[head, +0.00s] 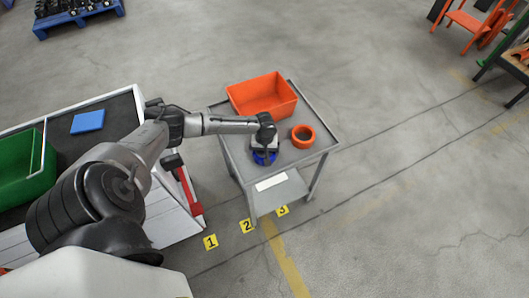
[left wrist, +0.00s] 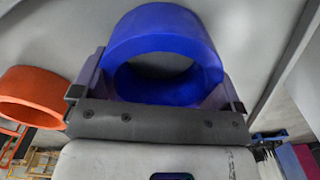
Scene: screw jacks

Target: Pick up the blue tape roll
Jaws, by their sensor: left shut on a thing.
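The blue tape roll (head: 265,157) is at the front part of the grey cart, directly below my left gripper (head: 264,148). In the left wrist view the blue roll (left wrist: 165,28) fills the upper middle, with its hole facing the camera. My left gripper (left wrist: 160,88) is shut on it, with a finger on either side. I cannot tell whether the roll touches the cart top. My right gripper is not in view.
An orange tape roll (head: 303,136) lies just right of the gripper. An orange bin (head: 262,95) stands at the cart's back. A workbench (head: 120,115) at left holds a green crate (head: 22,178) and blue block (head: 88,122).

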